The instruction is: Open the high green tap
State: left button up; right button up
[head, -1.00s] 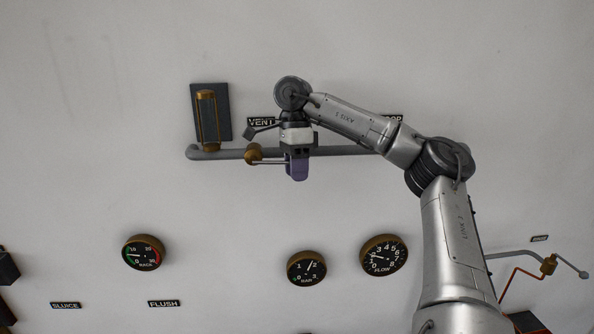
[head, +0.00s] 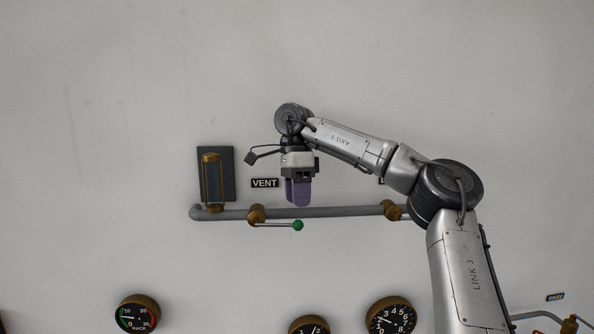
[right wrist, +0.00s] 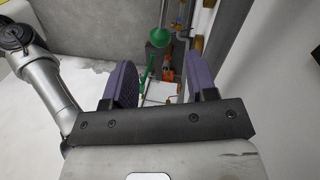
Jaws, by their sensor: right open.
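The high tap under the VENT label has a brass body (head: 257,214) on the grey pipe, in the head view. Its thin lever runs to the right, nearly level, and ends in a green ball knob (head: 298,225). My right gripper (head: 299,203) points down just above the knob, apart from it in the picture; its depth from the wall is hard to tell. In the right wrist view its two purple fingers (right wrist: 160,82) stand apart with nothing held. A green shape (right wrist: 175,38) shows beyond them; I cannot tell whether it is the knob. My left gripper is not in view.
The grey pipe (head: 330,211) runs along the wall, with a second brass fitting (head: 392,210) to the right, partly behind my arm. A brass-framed gauge (head: 213,178) stands at the left end. Round dials (head: 137,315) sit lower. The wall above is bare.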

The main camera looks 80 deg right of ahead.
jog(key=shift+w+d+r+p, duration=0.1)
jog(key=shift+d+r, duration=0.05)
jog(key=shift+r, duration=0.7)
jog(key=shift+w+d+r+p, duration=0.1)
jog(key=shift+d+r, duration=0.05)
jog(key=shift+r, duration=0.75)
jog(key=shift+d+r+p, duration=0.1)
jog(key=shift+d+r, duration=0.05)
jog(key=shift+r, duration=0.7)
